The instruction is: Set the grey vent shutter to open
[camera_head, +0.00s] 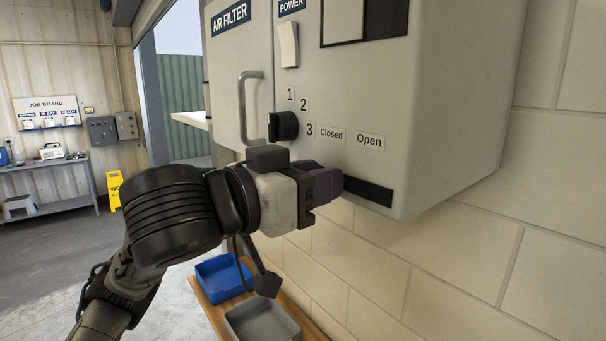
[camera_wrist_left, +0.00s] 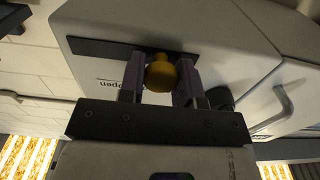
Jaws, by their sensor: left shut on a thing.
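A grey wall cabinet (camera_head: 440,90) carries a dark slot (camera_head: 368,190) low on its front, under the labels "Closed" (camera_head: 331,135) and "Open" (camera_head: 370,141). In the left wrist view the dark slot (camera_wrist_left: 100,47) runs left from a yellow knob (camera_wrist_left: 160,75). My left gripper (camera_head: 335,184) is at the slot, below the "Closed" label. Its fingers (camera_wrist_left: 160,80) are shut on the knob, one on each side. In the head view the gripper hides the knob and the slot's left part. The shutter plate itself cannot be made out.
A black dial (camera_head: 286,125) and a grey door handle (camera_head: 245,105) stick out left of the labels, close above my gripper. A blue bin (camera_head: 222,278) and a grey bin (camera_head: 262,322) sit on a wooden shelf below. The slot's right part is clear.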

